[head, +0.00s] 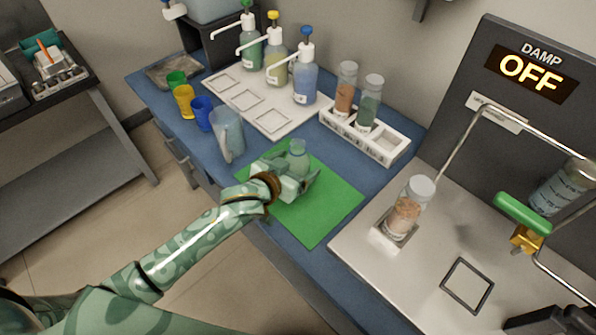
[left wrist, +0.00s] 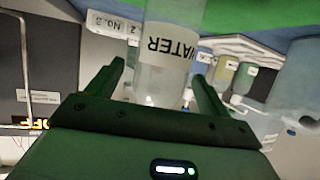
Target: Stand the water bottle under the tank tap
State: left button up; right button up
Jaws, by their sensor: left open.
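The water bottle (head: 298,153) is clear and stands on the green mat (head: 325,215), partly hidden by my left gripper. In the left wrist view, the bottle (left wrist: 170,50), with its WATER label upside down, is between the spread fingers. My left gripper (head: 302,178) is open around the lower part of the bottle; I cannot tell whether a finger touches it. The tank tap (head: 526,238) is brass with a green handle (head: 522,213), at the right by the clear tank (head: 560,190). A dark square outline (head: 467,286) marks the metal surface below it. My right gripper is not in view.
A clear jar of brown grains (head: 405,210) stands on the metal surface, near a bent metal pipe (head: 460,150). A clear jug (head: 228,135) and coloured cups (head: 184,100) are left of the mat. Pump bottles (head: 306,80) and a white tube rack (head: 385,145) stand behind.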

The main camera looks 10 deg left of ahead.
pick_arm(q)
jog(key=shift+x, duration=1)
jog(key=shift+s, duration=0.1)
jog(key=c, duration=1.1)
jog(key=shift+c, duration=0.2)
